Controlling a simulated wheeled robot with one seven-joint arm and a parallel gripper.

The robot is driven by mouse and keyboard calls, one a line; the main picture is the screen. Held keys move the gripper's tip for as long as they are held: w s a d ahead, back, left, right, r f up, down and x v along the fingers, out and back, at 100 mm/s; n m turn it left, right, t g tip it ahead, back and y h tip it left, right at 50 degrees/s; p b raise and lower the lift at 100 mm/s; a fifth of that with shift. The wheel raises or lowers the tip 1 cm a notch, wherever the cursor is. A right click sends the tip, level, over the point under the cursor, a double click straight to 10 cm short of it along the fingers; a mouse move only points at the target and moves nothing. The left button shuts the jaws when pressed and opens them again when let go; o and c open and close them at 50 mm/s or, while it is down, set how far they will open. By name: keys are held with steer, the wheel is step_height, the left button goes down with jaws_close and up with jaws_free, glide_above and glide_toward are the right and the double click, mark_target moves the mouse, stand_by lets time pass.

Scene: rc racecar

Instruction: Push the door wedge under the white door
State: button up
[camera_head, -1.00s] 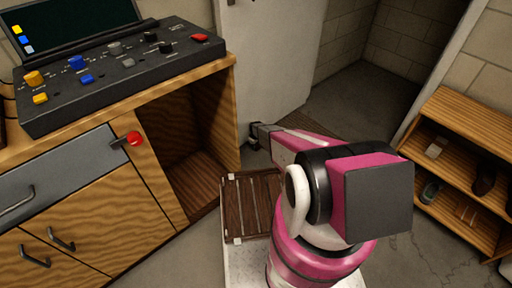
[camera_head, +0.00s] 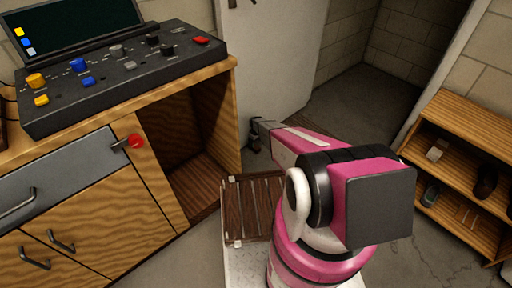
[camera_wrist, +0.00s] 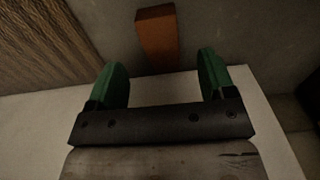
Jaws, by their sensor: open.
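The door wedge (camera_wrist: 157,38) is an orange-brown block on the grey floor, near the top centre of the wrist view. Its lower end meets the edge of a pale surface. My gripper (camera_wrist: 161,72) has green fingers, spread apart with nothing between them. The wedge shows just beyond the gap; I cannot tell the distance. In the head view my gripper (camera_head: 258,136) is low in front of the white door (camera_head: 275,60), mostly hidden by my arm. The wedge does not show there.
A wooden cabinet (camera_head: 95,220) with an open compartment stands close left of my gripper. A control panel (camera_head: 120,75) lies on top. A wooden shelf (camera_head: 460,125) with small items stands at right. Open floor (camera_head: 375,95) lies beyond the doorway.

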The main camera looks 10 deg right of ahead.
mark_target(256, 147)
step_height(256, 147, up, 4)
steer(key=shift+r, duration=0.25)
steer(key=shift+s, duration=0.15)
stand_by(0.3)
